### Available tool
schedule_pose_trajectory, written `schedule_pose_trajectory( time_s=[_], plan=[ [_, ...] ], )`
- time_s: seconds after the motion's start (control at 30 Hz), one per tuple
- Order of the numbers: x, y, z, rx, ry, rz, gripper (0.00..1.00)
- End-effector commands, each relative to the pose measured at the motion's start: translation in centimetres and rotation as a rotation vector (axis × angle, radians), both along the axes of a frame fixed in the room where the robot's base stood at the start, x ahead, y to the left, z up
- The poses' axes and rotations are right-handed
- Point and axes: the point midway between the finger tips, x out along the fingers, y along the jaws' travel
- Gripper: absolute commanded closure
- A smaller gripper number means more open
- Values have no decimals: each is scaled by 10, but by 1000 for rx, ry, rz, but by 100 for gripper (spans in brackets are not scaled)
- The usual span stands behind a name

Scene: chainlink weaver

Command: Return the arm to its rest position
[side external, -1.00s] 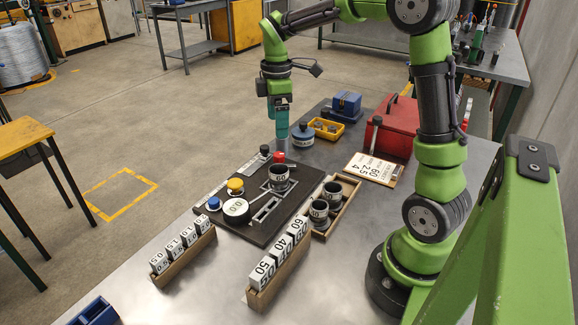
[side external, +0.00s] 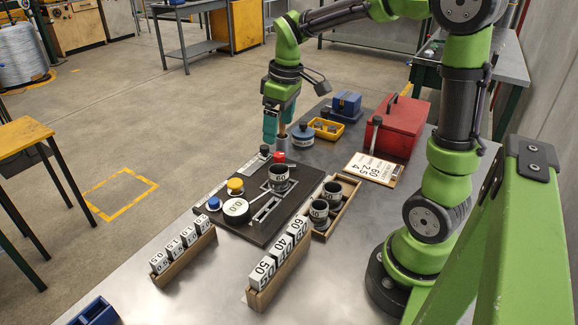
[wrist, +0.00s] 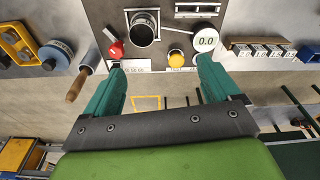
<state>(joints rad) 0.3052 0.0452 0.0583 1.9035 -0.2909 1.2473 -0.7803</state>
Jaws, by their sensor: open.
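My gripper (side external: 272,128) has teal fingers and hangs at the far side of the black board in the side external view. In the wrist view my gripper (wrist: 162,64) has its fingers wide apart with nothing between them. A wooden handle (side external: 283,129) stands in a grey cylinder (side external: 282,145) just right of the fingers. In the wrist view the wooden handle (wrist: 76,89) and the grey cylinder (wrist: 89,62) lie left of the left finger, outside the jaws.
The black board (side external: 235,226) carries a dark cup (side external: 279,178), a red knob (side external: 279,156), a yellow button (side external: 235,186) and a dial reading 0.0 (side external: 236,207). A blue-lidded tin (side external: 302,136), yellow tray (side external: 327,131) and red toolbox (side external: 398,128) stand to the right.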

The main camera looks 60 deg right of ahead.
Motion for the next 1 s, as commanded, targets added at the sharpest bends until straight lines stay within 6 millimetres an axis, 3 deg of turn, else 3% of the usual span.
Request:
schedule_pose_trajectory(
  time_s=[0.1, 0.3, 0.5, 0.7, 1.0],
  plan=[
    [-30, 33, 13, 59, -114, -220, 10],
    [-80, 78, 22, 221, -283, -489, 10],
    [-114, 104, 26, 330, -382, -524, 10],
    [-122, 113, 37, 354, -428, -481, 10],
    [-122, 113, 37, 352, -427, -477, 10]
  ],
)
